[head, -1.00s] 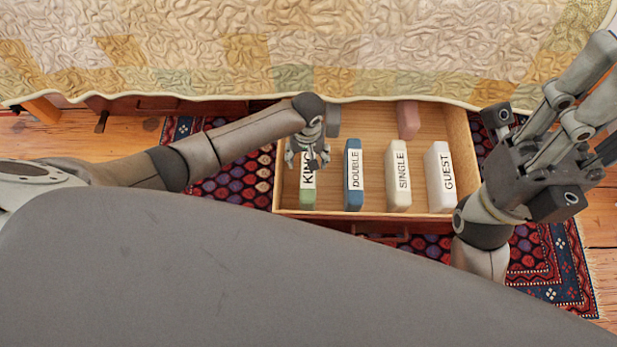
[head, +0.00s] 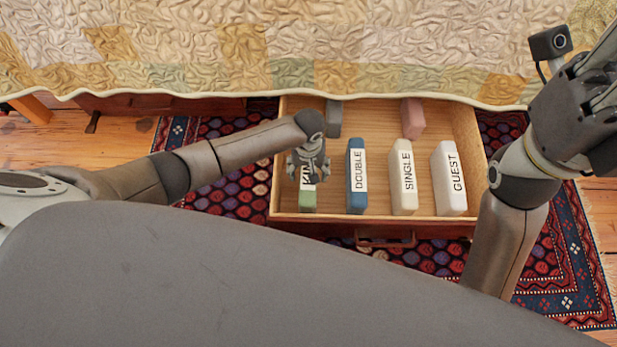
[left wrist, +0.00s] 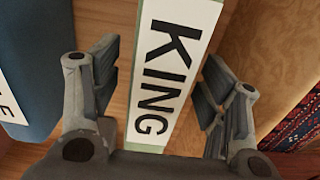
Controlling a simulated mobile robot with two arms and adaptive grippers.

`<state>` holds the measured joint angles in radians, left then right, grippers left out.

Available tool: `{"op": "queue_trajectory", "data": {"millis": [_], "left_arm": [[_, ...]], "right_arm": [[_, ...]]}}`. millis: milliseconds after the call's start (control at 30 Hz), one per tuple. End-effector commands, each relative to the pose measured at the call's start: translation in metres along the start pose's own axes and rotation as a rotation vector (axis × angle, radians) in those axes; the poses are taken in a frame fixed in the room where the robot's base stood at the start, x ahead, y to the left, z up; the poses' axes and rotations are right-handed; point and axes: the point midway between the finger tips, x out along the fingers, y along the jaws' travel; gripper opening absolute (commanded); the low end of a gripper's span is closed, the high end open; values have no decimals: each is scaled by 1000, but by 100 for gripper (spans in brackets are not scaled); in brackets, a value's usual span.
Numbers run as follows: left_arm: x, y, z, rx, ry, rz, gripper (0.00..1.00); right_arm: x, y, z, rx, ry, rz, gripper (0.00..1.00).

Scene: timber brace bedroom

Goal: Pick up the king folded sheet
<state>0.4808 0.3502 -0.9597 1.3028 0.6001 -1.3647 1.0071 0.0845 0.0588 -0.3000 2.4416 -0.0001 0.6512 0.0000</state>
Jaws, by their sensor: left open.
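The king folded sheet is green with a white KING label (left wrist: 172,70). It stands in the drawer at its left end, and its green front end (head: 308,199) shows in the head view. My left gripper (head: 308,172) is over it and hides part of the label. In the left wrist view the open fingers (left wrist: 165,95) lie on either side of the sheet, with a gap on each side. My right gripper (head: 600,100) is at the upper right, away from the drawer's contents; its fingertips are partly out of frame.
The open wooden drawer (head: 385,205) also holds the blue DOUBLE (head: 355,197), cream SINGLE (head: 404,200) and white GUEST (head: 455,200) sheets. A grey block (head: 334,118) and a pink block (head: 412,118) are at the back. The quilted bed (head: 300,50) overhangs the drawer's rear. A patterned rug (head: 235,200) lies beneath.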

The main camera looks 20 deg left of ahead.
Motion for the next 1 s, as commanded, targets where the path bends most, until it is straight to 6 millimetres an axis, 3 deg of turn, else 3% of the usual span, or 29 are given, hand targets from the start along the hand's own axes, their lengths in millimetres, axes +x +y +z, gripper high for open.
{"op": "queue_trajectory", "data": {"millis": [200,733,1000], "left_arm": [[0,0,0,0,0,0,67],[0,0,0,0,0,-1,0],[-2,0,-1,0,1,1,0]], "right_arm": [[1,0,0,0,1,0,32],[0,0,0,1,0,0,32],[2,0,0,1,1,0,32]]}}
